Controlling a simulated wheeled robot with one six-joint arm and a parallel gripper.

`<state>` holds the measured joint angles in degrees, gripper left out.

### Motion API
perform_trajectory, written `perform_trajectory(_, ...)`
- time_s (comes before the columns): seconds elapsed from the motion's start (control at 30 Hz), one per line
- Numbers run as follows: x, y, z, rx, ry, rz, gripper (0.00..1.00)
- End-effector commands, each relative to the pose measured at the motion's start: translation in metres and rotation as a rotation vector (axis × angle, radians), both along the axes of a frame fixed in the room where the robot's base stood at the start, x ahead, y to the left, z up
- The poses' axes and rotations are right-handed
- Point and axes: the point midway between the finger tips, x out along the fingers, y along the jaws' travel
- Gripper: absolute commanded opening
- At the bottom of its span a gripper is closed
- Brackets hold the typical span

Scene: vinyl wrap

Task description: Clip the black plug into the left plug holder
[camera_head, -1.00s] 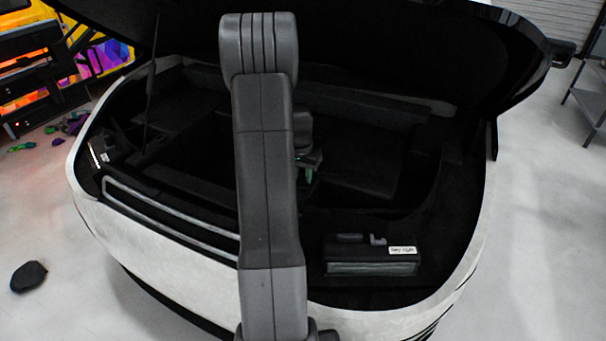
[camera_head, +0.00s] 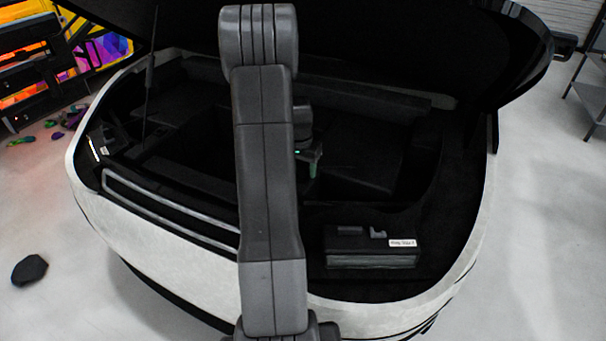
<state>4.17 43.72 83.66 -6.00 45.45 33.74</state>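My gripper (camera_head: 314,168) is mostly hidden behind my own arm. Only its dark body and a greenish fingertip show, over the dark trunk. I cannot tell whether it is open or shut, or whether it holds anything. I cannot make out the black plug. A small dark fixture with a pale label (camera_head: 98,148) sits at the trunk's left edge, far left of my gripper; it may be the left plug holder. A black box-like unit with a white label (camera_head: 371,248) sits at the front right of the trunk, below and right of my gripper.
The white car's rear rim (camera_head: 170,245) surrounds the open trunk, with the dark lid raised above. A thin strut (camera_head: 150,85) stands at the left. My arm blocks the trunk's middle. A dark flat piece (camera_head: 29,270) lies on the floor at left.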

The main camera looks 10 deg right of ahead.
Motion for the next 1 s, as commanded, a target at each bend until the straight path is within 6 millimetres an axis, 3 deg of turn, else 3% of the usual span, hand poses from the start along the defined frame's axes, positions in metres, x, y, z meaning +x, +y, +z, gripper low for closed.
perform_trajectory(0.37,0.0,0.001,0.011,-0.001,-0.005,0.0,0.48)
perform_trajectory(0.8,-0.011,0.009,0.103,-0.001,-0.007,0.0,0.48)
perform_trajectory(1.0,-0.015,0.011,0.13,0.0,-0.004,0.0,0.48)
